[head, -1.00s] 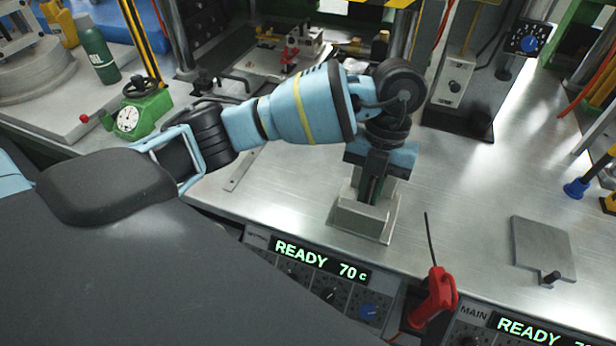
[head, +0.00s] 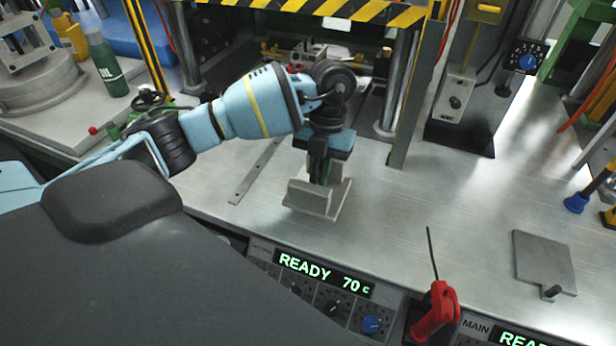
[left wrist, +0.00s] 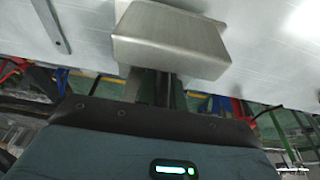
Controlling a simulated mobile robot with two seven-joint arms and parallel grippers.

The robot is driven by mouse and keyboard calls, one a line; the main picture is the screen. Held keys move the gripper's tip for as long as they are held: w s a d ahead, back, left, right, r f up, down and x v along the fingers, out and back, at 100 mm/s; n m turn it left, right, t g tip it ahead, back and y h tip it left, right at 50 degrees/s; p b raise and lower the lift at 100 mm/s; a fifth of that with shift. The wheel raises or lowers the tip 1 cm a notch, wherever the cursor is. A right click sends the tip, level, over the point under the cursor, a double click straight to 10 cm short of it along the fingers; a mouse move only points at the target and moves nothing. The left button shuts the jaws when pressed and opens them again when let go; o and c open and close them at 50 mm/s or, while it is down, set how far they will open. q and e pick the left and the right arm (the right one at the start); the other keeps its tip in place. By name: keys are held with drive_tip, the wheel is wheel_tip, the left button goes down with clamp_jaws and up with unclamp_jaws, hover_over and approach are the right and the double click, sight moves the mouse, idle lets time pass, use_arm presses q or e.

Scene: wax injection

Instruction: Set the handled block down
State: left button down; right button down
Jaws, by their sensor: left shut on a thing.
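The handled block (head: 311,204) is a grey metal block with a flat base, under my left gripper near the front edge of the metal table. My left gripper (head: 320,180) points down and is shut on the block's upper part, which the fingers partly hide. In the left wrist view the block (left wrist: 170,42) shows as a pale metal plate beyond the fingers (left wrist: 158,88). I cannot tell whether the block's base touches the table or hangs just above it. My right gripper is not in view.
A flat grey plate with a peg (head: 543,258) lies at the right of the table. A red-handled tool (head: 436,312) stands at the front edge above the control panels. A press with striped bars (head: 370,12) stands behind. The table's middle (head: 440,200) is clear.

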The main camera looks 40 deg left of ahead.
use_arm(q)
drive_tip(key=shift+w+a, duration=0.2)
drive_tip(key=shift+a, duration=0.55)
drive_tip(key=shift+a, duration=0.1)
drive_tip(key=shift+a, duration=0.65)
drive_tip(key=shift+d+f, duration=0.1)
drive_tip(key=shift+f, duration=1.65)
drive_tip(key=shift+f, duration=0.15)
drive_tip(key=c, duration=1.5)
unclamp_jaws()
drive_tip(key=shift+f, duration=0.1)
drive_tip(key=v, duration=1.2)
drive_tip(key=shift+s+p, duration=0.1)
drive_tip(key=shift+p, duration=0.2)
